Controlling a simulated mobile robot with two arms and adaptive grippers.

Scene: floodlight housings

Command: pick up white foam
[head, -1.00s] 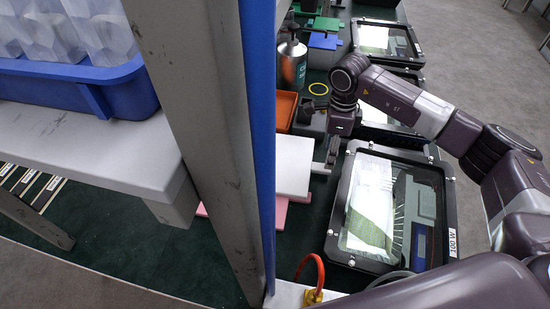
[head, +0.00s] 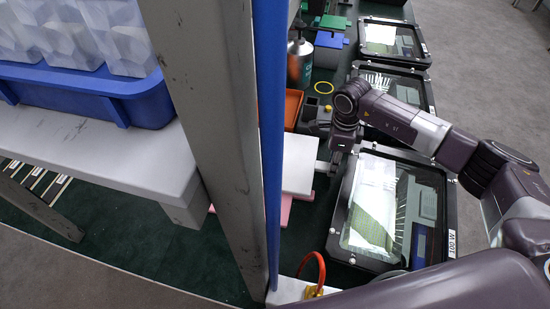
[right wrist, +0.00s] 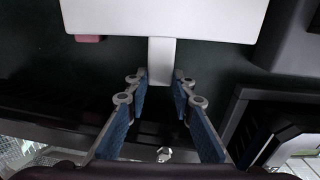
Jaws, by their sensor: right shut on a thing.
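The white foam (right wrist: 160,18) is a flat white slab with a narrow tab (right wrist: 161,60) pointing toward my right gripper (right wrist: 160,80). In the right wrist view the two blue-padded fingers stand on either side of the tab, shut on it near its end. In the head view the foam (head: 299,158) lies right of the blue post, partly hidden by it. My right gripper (head: 328,166) is at its right side there, its fingers small and partly hidden by the wrist. My left gripper is not in view.
A pink slab (head: 286,207) shows under the foam. A black-framed floodlight housing (head: 338,215) lies right of the gripper, with others farther back. A grey post (head: 205,120) blocks the left.

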